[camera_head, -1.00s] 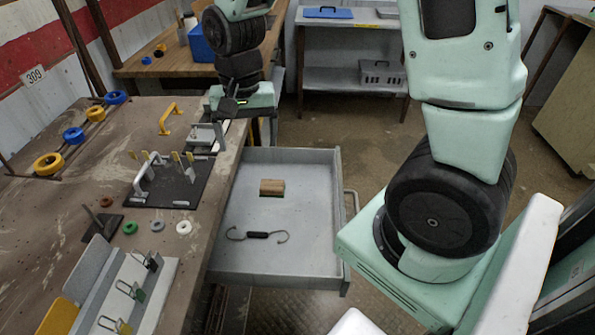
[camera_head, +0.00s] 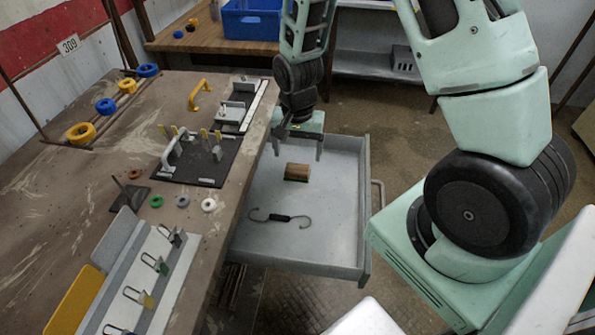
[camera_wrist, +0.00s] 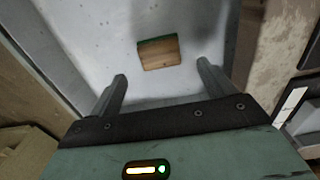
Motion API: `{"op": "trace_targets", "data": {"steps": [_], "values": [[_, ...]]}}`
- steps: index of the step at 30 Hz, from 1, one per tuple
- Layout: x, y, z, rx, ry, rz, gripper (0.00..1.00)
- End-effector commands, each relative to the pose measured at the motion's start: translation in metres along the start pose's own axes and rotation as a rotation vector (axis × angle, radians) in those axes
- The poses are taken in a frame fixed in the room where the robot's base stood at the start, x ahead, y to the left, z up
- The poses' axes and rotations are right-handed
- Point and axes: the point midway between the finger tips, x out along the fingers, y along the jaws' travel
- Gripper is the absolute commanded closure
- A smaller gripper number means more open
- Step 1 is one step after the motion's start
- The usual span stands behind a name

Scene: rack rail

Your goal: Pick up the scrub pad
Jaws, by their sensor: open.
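The scrub pad (camera_head: 297,172) is a small brown wooden block with a green edge underneath. It lies in the open grey drawer (camera_head: 335,236), toward the drawer's far end. My gripper (camera_head: 300,150) hangs above the drawer's far end, just beyond the pad, with its fingers pointing down. In the wrist view the pad (camera_wrist: 159,53) lies past the fingertips, roughly midway between the two fingers. My gripper (camera_wrist: 160,82) is open and empty, and neither finger touches the pad.
A dark double-ended hook (camera_head: 280,217) lies in the drawer nearer the front. The drawer's walls stand around both. The worktop (camera_head: 60,200) on the left carries coloured rings, a yellow handle (camera_head: 201,93) and a black fixture board (camera_head: 200,165). A blue crate (camera_head: 252,22) stands behind.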

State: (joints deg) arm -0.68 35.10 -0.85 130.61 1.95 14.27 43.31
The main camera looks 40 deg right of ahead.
Motion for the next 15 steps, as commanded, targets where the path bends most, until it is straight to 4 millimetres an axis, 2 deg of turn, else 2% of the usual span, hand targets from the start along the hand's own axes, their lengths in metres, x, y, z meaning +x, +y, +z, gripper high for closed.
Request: {"op": "trace_targets", "data": {"steps": [10, 15], "values": [[0.04, 0.001, -0.001, 0.0, -0.003, 0.002, 0.18], [0.051, 0.0, -0.001, 0.0, -0.001, 0.0, 0.18]]}}
